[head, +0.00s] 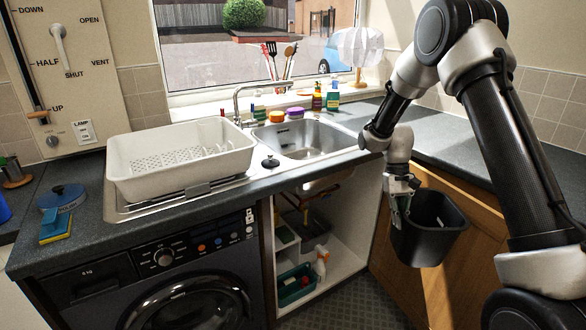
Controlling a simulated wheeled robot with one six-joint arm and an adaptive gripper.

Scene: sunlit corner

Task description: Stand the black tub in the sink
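The black tub (432,238) hangs upright in front of the wooden cupboard at the right, clear of the floor. My gripper (400,212) is at the tub's left rim, with its fingers pointing down over the wall. It appears shut on that rim; the finger inside the tub is partly hidden. The sink (312,140) is a steel basin in the worktop below the window, up and left of the tub. The part of the basin that shows looks empty.
A white dish rack (180,160) stands on the drainer left of the sink. The tap (238,100) rises behind the basin. Bottles (332,97) and sponges line the back edge. The cupboard below the sink is open, with a green caddy (296,284) inside.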

